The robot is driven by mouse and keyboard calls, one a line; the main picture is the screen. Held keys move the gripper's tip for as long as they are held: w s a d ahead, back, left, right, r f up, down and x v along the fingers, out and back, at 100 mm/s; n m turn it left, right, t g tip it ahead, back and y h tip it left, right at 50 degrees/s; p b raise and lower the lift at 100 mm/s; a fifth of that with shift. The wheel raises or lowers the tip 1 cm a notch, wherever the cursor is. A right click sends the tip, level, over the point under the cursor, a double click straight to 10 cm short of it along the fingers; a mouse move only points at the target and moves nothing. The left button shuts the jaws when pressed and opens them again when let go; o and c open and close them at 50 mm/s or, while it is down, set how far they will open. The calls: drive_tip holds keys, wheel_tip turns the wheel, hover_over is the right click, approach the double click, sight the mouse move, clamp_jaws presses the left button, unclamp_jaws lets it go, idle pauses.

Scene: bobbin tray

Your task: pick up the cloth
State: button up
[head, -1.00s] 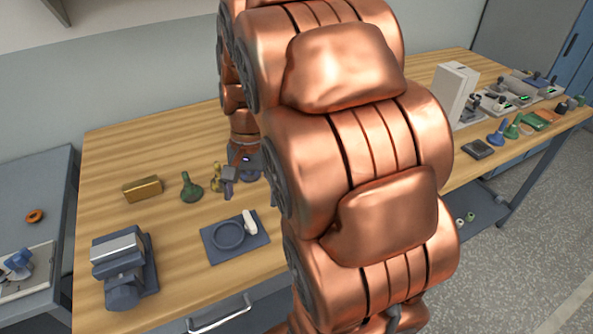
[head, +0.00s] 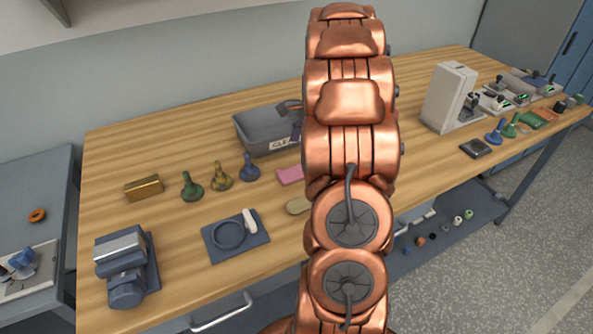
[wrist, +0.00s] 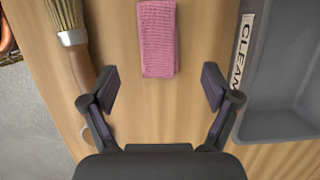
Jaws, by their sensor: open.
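The pink cloth (wrist: 157,40) lies flat on the wooden bench, ahead of my gripper at the top middle of the wrist view. In the head view the cloth (head: 289,175) shows in part, its right side hidden behind my arm. My gripper (wrist: 161,88) is open and empty. Its two fingers are spread wide, with bare wood between them, and the cloth lies beyond the fingertips, not between them. In the head view my arm hides most of the gripper.
A grey bin (head: 243,133) labelled CLEAN stands close to the right finger; its label (wrist: 242,50) shows in the wrist view. A brush (wrist: 72,38) lies left of the cloth, its handle near the left finger. Several bobbin-like pieces (head: 221,178) stand left of the cloth.

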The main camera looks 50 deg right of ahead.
sight(297, 168)
drive_tip(key=shift+p+x, duration=1.3)
drive_tip(key=shift+x, duration=2.2)
drive_tip(key=shift+s, duration=0.1)
drive_tip(key=shift+c, duration=0.4)
drive_tip(key=c, duration=1)
